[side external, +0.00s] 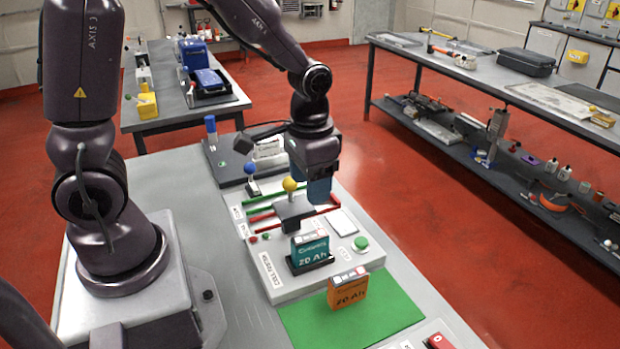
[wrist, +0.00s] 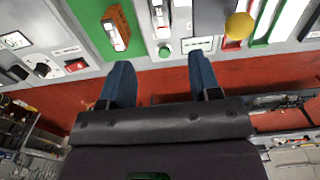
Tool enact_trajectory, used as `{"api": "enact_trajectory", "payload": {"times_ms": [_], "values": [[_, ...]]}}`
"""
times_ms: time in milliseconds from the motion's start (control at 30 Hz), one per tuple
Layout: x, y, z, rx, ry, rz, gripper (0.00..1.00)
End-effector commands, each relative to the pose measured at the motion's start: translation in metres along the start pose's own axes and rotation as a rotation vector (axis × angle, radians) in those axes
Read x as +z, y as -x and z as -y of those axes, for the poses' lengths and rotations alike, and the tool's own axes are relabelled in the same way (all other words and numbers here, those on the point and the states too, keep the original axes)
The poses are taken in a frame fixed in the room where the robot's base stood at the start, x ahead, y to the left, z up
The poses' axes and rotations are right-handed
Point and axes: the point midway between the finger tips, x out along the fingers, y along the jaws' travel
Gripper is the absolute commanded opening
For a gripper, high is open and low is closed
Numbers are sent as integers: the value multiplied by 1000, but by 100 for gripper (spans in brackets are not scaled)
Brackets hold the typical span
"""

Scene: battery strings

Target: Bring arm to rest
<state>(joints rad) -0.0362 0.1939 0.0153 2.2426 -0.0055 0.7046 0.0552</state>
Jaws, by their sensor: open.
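My gripper (side external: 318,192) hangs above the far edge of the workbench, its blue fingers pointing down. In the wrist view the two fingers of my gripper (wrist: 160,80) stand wide apart with nothing between them. A teal 20 Ah battery (side external: 310,250) stands in a black holder on the light grey cell-system panel (side external: 275,288); it is partly out of frame in the wrist view (wrist: 160,20). An orange 20 Ah battery (side external: 347,288) stands on the green mat (side external: 390,310), apart from my gripper. It also shows in the wrist view (wrist: 117,28).
A yellow-knobbed lever (side external: 290,185) and a green button (side external: 361,243) are on the panel near my gripper. A blue-knobbed lever (side external: 250,171) stands behind. A long shelved bench (side external: 480,80) is at the right, with open red floor (side external: 410,180) between.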

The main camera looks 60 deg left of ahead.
Motion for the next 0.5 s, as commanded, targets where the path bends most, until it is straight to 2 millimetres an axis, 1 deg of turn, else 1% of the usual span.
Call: {"api": "enact_trajectory", "payload": {"times_ms": [233,267,333,433,500], "values": [[0,1,0,0,2,2,57],[2,1,0,0,5,10,57],[13,0,-1,2,12,45,57],[24,18,-2,2,16,22,57],[33,36,-4,1,19,-15,57]]}}
